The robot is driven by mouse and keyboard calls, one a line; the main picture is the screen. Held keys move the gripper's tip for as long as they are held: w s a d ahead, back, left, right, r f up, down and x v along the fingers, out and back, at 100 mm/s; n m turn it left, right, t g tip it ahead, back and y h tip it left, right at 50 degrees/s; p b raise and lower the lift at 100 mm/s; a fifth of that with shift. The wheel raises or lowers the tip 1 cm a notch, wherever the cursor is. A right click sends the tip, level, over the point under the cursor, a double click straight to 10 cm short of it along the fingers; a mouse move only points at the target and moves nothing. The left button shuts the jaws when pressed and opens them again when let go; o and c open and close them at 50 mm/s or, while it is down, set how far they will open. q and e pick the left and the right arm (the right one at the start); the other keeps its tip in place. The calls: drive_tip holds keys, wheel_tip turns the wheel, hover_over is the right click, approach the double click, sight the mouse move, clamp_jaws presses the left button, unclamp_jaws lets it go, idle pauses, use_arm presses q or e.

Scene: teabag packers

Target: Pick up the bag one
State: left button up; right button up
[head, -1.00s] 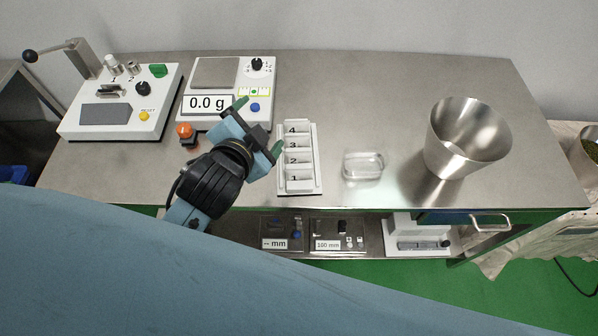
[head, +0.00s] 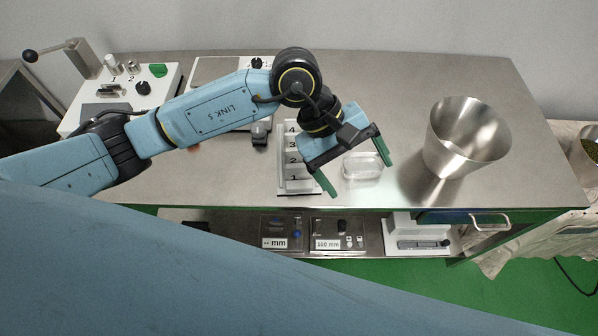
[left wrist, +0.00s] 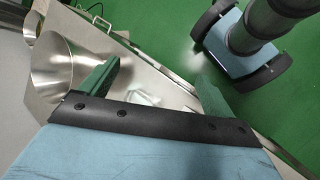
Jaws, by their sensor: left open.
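The white rack (head: 284,181) with numbered places 1 to 4 stands near the table's front edge in the head view. Number 1 is at its near end. I cannot make out a separate bag one; my left gripper and wrist cover part of the rack. My left gripper (head: 361,178) is open and empty, its two green fingers pointing toward the table's front. It is to the right of the rack, over or beside a clear shallow dish (head: 362,160). In the left wrist view the dish (left wrist: 143,98) shows between the open fingers (left wrist: 155,88).
A metal bucket (head: 465,135) stands to the right on the steel table (head: 420,75). A control box (head: 85,120) and a scale (head: 215,68) are at the left, partly behind my arm. A lower shelf holds devices, including a 100 mm one (head: 327,245).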

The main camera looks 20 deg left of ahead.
use_arm(q)
drive_tip(key=w+a+f+m+t+y, duration=0.1)
drive_tip(key=w+a+y, duration=0.25)
drive_tip(key=a, duration=0.25)
drive_tip(key=w+a+f+m+t+y, duration=0.1)
drive_tip(key=w+a+y, duration=0.1)
drive_tip(key=a+y, duration=0.3)
drive_tip(key=h, duration=0.1)
hover_over(299, 167)
drive_tip(key=f, duration=0.7)
drive_tip(key=shift+s, duration=0.35)
drive_tip(key=f, duration=0.6)
drive_tip(key=shift+w+f, duration=0.2)
drive_tip(key=shift+w, duration=0.1)
drive_tip(key=c, duration=1.1)
